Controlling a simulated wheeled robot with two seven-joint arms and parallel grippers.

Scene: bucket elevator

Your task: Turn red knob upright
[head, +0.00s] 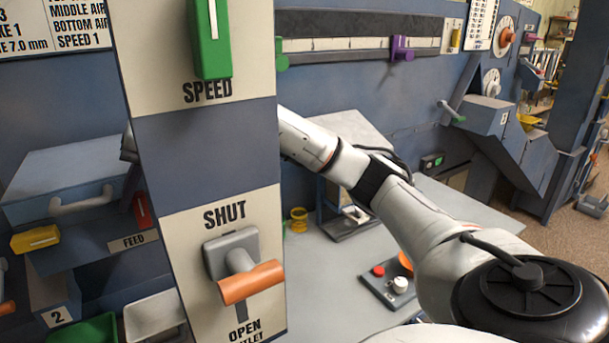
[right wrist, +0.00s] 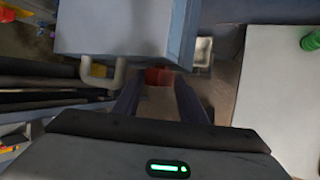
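The red knob (head: 142,210) has a pale stripe and sits above the FEED label, close to the left edge of the tall panel in the head view. Its stripe looks close to upright, leaning slightly. My right arm reaches behind the tall panel, which hides most of my right gripper in the head view. In the right wrist view my right gripper (right wrist: 158,90) has its two fingers apart. A red block, seemingly the red knob (right wrist: 158,76), shows between and just beyond the fingertips; contact cannot be told. My left gripper is not in view.
The tall panel (head: 205,155) stands in front, with a green SPEED slider (head: 210,40) and an orange SHUT/OPEN handle (head: 252,283).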

